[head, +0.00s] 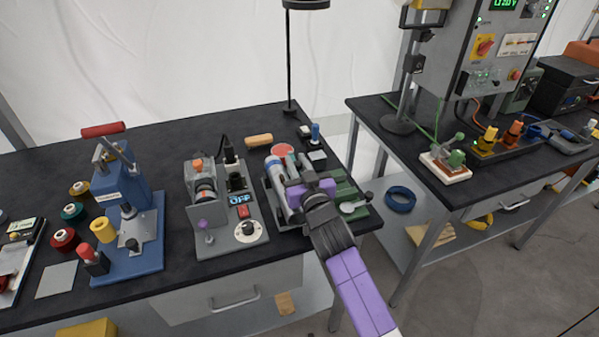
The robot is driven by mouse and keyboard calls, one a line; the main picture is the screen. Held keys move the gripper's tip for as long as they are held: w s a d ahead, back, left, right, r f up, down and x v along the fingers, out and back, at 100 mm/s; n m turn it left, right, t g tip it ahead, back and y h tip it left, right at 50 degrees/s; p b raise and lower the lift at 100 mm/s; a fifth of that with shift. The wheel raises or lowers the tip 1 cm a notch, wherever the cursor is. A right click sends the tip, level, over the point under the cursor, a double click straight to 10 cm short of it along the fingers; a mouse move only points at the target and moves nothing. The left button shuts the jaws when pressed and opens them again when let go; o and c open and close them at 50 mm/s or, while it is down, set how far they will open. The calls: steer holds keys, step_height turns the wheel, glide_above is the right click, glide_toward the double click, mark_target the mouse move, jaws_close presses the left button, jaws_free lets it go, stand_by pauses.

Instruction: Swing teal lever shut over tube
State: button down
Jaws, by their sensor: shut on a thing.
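My gripper (294,192), on the purple and dark grey arm, is low over a clamp fixture (362,212) near the front right of the left bench. It is shut on a part there that it mostly hides, which appears to be the teal lever. I cannot make out the lever's colour or angle. A pale grey tube (278,205) with a blue part at its upper end lies along the fixture's left side, just left of the gripper. Whether the lever touches the tube is hidden.
A grey device with switches and a dial (248,230) stands close to the left. A blue press (128,235) is farther left. A wooden handle (258,140), a pink disc (282,150) and a lamp post (289,65) are behind. A gap separates the right bench (440,195).

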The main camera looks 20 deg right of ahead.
steer(key=shift+w+a+f+m+h+b, duration=0.1)
steer(key=shift+a+m+h+b, duration=0.4)
steer(key=shift+b, duration=2.2)
steer(key=shift+d+h+b, duration=0.3)
steer(key=shift+h+b, duration=0.2)
steer(key=shift+b, duration=0.15)
steer(key=shift+s, duration=0.2)
steer(key=c, duration=1.3)
jaws_free()
steer(key=shift+o, duration=0.2)
steer(key=shift+s+a, duration=0.2)
steer(key=shift+s, duration=1.1)
steer(key=shift+s+a, duration=0.15)
steer(key=shift+s, duration=1.2)
steer(key=shift+s+a, duration=0.2)
steer(key=shift+s, duration=1.1)
